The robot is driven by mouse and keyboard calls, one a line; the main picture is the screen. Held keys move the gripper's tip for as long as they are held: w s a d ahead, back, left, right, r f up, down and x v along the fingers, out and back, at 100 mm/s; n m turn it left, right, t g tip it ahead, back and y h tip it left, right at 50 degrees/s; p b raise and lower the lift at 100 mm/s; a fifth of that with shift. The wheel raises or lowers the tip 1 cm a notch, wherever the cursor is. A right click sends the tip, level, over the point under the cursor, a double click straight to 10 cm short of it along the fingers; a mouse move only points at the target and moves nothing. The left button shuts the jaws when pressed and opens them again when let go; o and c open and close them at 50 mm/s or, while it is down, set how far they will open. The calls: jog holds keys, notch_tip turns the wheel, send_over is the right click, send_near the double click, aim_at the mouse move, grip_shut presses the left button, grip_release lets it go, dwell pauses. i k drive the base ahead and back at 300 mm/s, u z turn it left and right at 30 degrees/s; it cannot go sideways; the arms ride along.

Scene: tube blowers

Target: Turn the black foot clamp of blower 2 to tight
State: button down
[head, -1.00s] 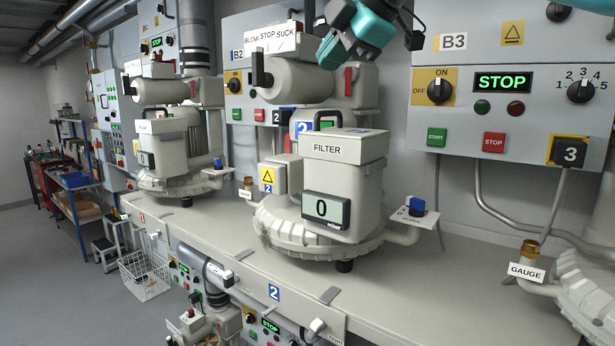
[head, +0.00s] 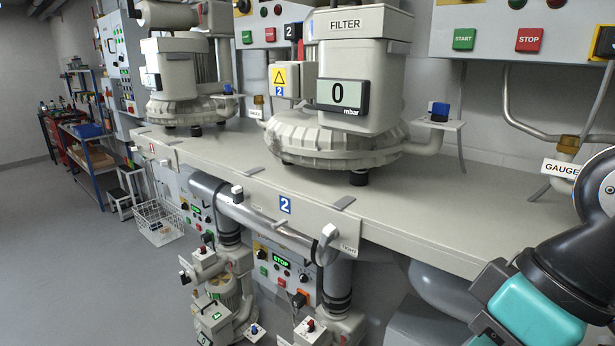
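Blower 2 (head: 300,142) stands on the bench at centre in the head view, with a FILTER box and a display reading 0 mbar. A short black foot (head: 359,178) shows under its front right side. On the bench front below it is a pale lever-like handle (head: 328,236), beside a small label (head: 349,249) that appears to read TIGHT. I cannot make out a separate black clamp handle or its setting. My gripper is out of view; only teal and black links of my arm show at the lower right.
The bench front carries a blue number 2 plate (head: 285,204). A grey pipe (head: 262,228) runs along below the edge, with smaller units under it. A gauge pipe (head: 565,155) stands at right. The floor at left (head: 70,260) is open, with a wire basket (head: 158,220) by the bench.

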aim_at(240, 195)
jog(key=u, duration=0.55)
jog(key=k, duration=0.65)
jog(key=u, duration=0.7)
jog(key=i, duration=1.2)
jog(key=z, duration=0.65)
